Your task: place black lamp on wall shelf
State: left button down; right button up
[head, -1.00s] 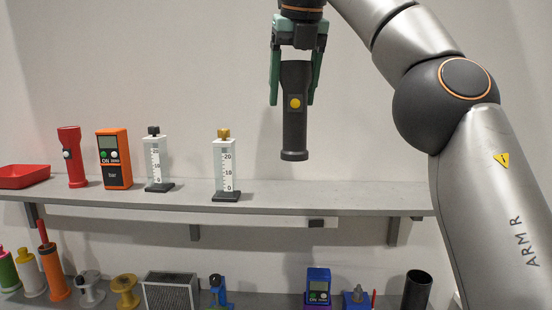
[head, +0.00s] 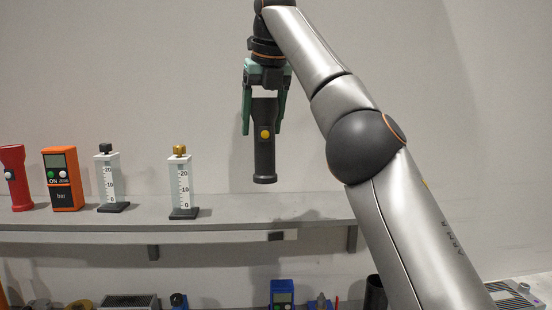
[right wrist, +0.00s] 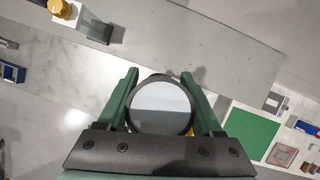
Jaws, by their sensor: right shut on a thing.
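The black lamp (head: 264,160), a dark torch with a yellow button, hangs upright in my right gripper (head: 263,131). The green fingers are shut on its upper part. Its lower end appears a little above the wall shelf (head: 310,212), over the bare right part. In the right wrist view the lamp's round pale end (right wrist: 162,106) shows between the fingers (right wrist: 160,76), with the shelf (right wrist: 205,42) beyond. My left gripper is not in view.
On the shelf's left stand a red torch (head: 15,180), an orange meter (head: 63,180) and two white gauges, one black-topped (head: 109,182), one brass-topped (head: 181,186). The shelf right of the brass-topped gauge is clear. A lower shelf holds a blue meter (head: 282,294) and several other things.

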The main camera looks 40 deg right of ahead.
jog(key=w+d+f, duration=0.3)
jog(key=d+f, duration=0.3)
jog(key=f, duration=0.4)
jog(key=shift+d+p, duration=0.4)
jog(key=shift+f, duration=0.2)
jog(key=o, duration=1.5)
